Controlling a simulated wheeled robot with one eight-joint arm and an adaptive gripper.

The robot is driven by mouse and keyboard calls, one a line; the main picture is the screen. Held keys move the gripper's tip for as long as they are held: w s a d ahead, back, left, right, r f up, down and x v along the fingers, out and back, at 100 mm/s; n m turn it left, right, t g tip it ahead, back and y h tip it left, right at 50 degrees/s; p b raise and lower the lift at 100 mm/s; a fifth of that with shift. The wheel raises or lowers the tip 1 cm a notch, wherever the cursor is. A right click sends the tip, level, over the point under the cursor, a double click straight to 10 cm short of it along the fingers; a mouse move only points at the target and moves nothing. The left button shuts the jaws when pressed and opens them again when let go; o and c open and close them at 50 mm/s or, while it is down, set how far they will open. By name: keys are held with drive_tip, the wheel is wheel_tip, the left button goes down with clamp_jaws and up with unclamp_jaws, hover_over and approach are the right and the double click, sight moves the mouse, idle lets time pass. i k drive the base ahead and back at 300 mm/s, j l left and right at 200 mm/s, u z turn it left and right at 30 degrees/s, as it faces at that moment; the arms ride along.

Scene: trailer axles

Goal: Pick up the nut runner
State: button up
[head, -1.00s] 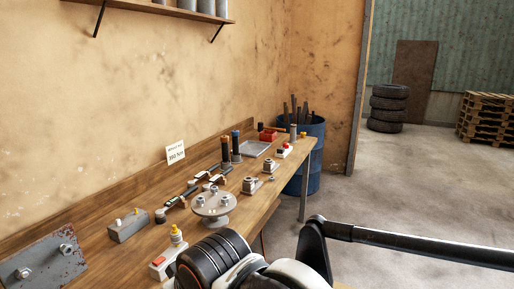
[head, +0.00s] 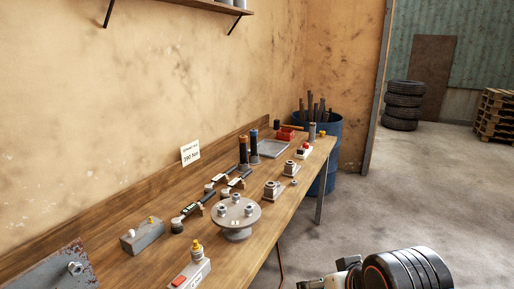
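I cannot tell for sure which item is the nut runner. Two dark handheld tools with pale parts lie on small rests on the wooden bench, a nearer one (head: 190,209) and a farther one (head: 236,181). Behind them stand two dark upright cylinders, one with an orange top (head: 243,151) and one with a blue top (head: 253,143). Part of my arm shows at the bottom right, in front of the bench and apart from these tools. My gripper's fingertips are not in view.

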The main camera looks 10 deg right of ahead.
sight(253, 133)
drive_tip(key=i+u, duration=0.15)
drive_tip(key=i, duration=0.3)
drive_tip(key=i+l+u, duration=0.15)
drive_tip(key=i, duration=0.3)
drive_tip(key=i+l+u, duration=0.15)
drive_tip(key=i, duration=0.3)
